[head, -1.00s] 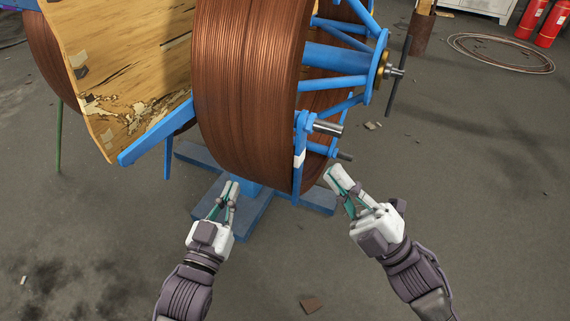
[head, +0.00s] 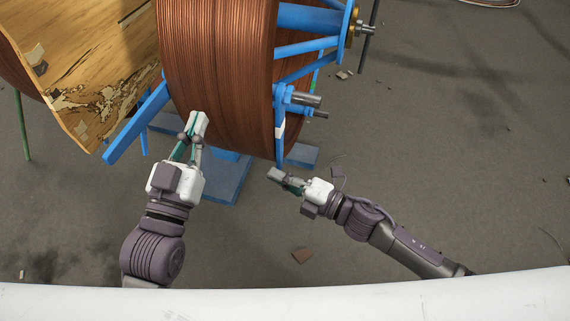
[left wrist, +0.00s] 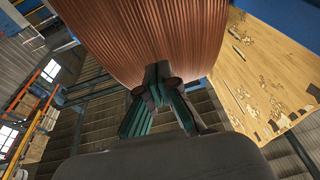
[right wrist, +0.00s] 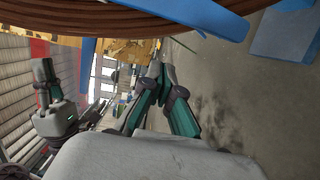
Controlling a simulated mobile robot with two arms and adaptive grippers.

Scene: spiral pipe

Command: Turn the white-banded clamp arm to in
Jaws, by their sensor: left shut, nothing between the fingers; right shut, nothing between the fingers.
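The clamp arm (head: 280,148) is a blue bar with a white band (head: 279,128), hanging roughly upright at the right rim of the copper coil (head: 215,70). A grey metal pin (head: 305,98) sticks out near its top. My right gripper (head: 272,174) is shut and empty, just below and left of the arm's lower end, pointing left. Whether it touches the arm cannot be told. My left gripper (head: 198,118) is shut and empty in front of the coil's lower face; its fingers also show against the coil in the left wrist view (left wrist: 160,72).
Blue spokes (head: 305,46) and a hub (head: 355,28) stand right of the coil. A worn wooden panel (head: 85,60) is at the left, above a blue beam (head: 135,125). Blue base feet (head: 225,180) lie under the coil.

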